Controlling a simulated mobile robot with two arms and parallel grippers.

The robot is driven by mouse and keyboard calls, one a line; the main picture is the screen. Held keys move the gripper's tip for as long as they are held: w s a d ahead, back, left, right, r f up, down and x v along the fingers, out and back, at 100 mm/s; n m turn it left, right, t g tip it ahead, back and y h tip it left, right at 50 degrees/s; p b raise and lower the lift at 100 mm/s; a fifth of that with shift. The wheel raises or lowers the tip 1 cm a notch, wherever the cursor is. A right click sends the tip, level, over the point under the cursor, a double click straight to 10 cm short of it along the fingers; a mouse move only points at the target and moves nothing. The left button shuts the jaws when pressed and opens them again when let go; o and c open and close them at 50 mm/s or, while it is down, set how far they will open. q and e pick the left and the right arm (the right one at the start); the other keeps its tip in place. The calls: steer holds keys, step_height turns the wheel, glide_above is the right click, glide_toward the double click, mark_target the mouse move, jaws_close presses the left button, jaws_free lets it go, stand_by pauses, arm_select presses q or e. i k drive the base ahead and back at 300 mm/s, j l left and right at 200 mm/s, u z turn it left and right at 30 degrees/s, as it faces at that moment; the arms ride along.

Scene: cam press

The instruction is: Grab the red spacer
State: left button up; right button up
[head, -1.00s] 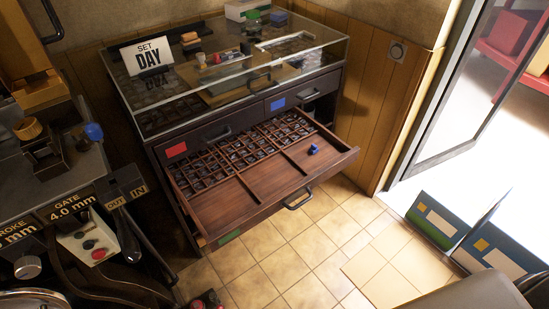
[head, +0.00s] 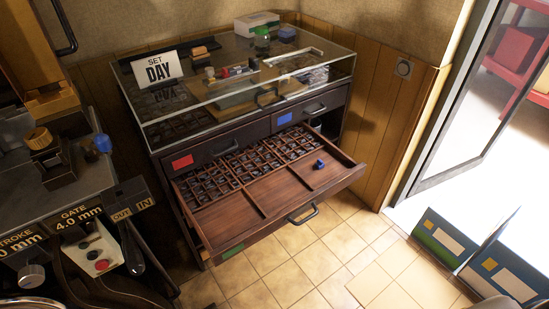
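A small red piece (head: 236,71) shows at the glass-topped case (head: 172,114), among other small items. It is too small to tell whether it is the red spacer, or whether it lies on or under the glass. A blue piece (head: 319,164) lies in the right front compartment of the open drawer (head: 240,222). Several small dark pieces fill the drawer's back compartments. Neither of my grippers is in view.
The drawer juts out over the tiled floor (head: 288,262). A machine with a control box (head: 98,253) stands at the left. A "SET DAY" sign (head: 157,70) and a white box (head: 257,22) stand on the case. Boards (head: 450,238) lean near the doorway at right.

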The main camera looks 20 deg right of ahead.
mark_target(225, 74)
steer(key=l+u, duration=0.15)
steer(key=u, duration=1)
steer(key=l+u, duration=0.25)
steer(key=k+l+u, duration=0.2)
steer(key=l, duration=0.25)
steer(key=l+u, duration=0.25)
steer(key=k+l+u, duration=0.2)
steer(key=l, duration=0.25)
steer(key=k+l+u, duration=0.25)
steer(key=i+l, duration=0.05)
steer(key=i, duration=0.05)
